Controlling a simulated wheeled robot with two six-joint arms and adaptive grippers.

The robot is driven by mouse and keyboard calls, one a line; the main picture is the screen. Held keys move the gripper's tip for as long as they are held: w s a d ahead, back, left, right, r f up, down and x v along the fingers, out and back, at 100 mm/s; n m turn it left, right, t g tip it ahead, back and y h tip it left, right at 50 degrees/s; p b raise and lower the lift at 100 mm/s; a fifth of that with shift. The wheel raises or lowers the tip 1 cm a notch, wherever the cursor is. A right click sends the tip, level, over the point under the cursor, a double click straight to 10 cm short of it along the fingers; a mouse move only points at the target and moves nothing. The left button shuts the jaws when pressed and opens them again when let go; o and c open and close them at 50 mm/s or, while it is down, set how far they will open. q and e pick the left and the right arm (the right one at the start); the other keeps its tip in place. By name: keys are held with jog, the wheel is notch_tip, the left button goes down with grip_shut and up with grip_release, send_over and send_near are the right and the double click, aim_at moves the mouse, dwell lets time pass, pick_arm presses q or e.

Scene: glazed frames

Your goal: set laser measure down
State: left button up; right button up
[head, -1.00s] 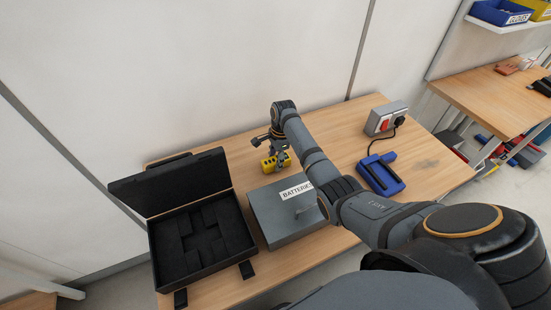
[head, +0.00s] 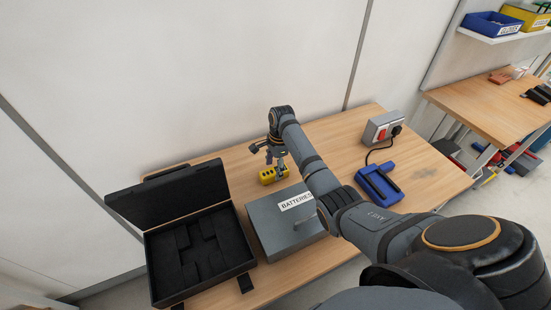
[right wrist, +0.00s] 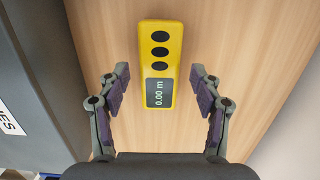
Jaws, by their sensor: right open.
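The yellow laser measure (head: 267,177) lies on the wooden table behind the grey box. In the right wrist view the laser measure (right wrist: 161,62) lies face up, with dark buttons and a display reading 0.00 m. My right gripper (head: 279,166) is just above it in the head view. In the right wrist view my right gripper (right wrist: 160,80) is open, one finger on each side of the device's display end, with gaps on both sides. My left gripper is not in view.
A grey box labelled BATTERIES (head: 284,233) stands close in front of the laser measure. An open black case (head: 156,297) with an empty foam insert is at the left. A blue charger (head: 380,182) and a grey socket box (head: 383,127) are at the right.

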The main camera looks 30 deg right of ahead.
notch_tip(320, 180, up, 10)
jog(key=d+b, duration=0.1)
jog(key=shift+d+f, duration=0.1)
jog(key=shift+f, duration=0.05)
dwell(0.4)
